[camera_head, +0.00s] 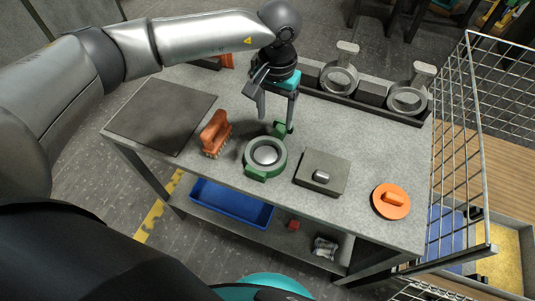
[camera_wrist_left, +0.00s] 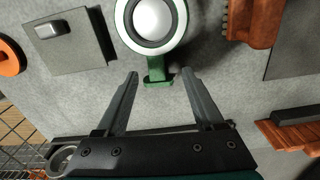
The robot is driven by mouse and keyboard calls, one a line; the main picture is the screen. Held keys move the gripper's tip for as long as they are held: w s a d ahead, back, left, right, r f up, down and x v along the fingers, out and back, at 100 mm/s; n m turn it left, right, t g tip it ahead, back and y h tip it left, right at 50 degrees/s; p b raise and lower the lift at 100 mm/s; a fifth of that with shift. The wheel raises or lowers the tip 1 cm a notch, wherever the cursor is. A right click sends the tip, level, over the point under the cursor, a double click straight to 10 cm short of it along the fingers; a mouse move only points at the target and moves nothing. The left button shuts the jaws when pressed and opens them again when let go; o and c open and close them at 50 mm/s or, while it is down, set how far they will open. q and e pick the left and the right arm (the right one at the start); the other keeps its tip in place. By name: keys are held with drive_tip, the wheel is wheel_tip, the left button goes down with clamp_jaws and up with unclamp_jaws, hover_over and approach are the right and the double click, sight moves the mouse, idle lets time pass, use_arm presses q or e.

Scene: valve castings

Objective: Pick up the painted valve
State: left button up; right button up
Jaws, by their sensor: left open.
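The painted valve (camera_head: 280,162) is a green ring-shaped casting with a grey rim and a pale dome in its middle. It lies on the grey workbench with one green stub toward the back and one toward the front. My left gripper (camera_head: 276,122) is open and empty, pointing down at the back stub. In the left wrist view the valve's stub (camera_wrist_left: 158,70) shows between the tips of the open left gripper (camera_wrist_left: 160,76), with a gap on both sides. I cannot tell the fingertips' exact height above the bench. My right gripper is not in view.
An orange-brown brush (camera_head: 215,135) lies left of the valve, and a grey plate with a knob (camera_head: 334,163) lies right. An orange disc (camera_head: 391,208) is farther right. Two bare castings (camera_head: 339,78) stand in a rack behind. A wire cage (camera_head: 462,150) borders the right end.

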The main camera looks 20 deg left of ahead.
sight(278, 133)
use_arm(q)
drive_tip(key=shift+f, duration=0.9)
drive_tip(key=f, duration=0.2)
drive_tip(key=f+b, duration=0.1)
drive_tip(key=shift+d+f, duration=0.35)
drive_tip(key=shift+w+f+b, duration=0.1)
drive_tip(key=shift+f+b, duration=0.25)
drive_tip(key=shift+f, duration=0.3)
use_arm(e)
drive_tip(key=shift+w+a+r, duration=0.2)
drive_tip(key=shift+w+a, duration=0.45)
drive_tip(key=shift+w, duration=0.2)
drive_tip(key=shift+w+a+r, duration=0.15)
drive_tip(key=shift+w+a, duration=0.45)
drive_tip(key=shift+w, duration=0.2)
use_arm(q)
drive_tip(key=shift+c, duration=0.3)
clamp_jaws()
drive_tip(key=shift+w+r, duration=0.1)
drive_tip(key=shift+r, duration=0.05)
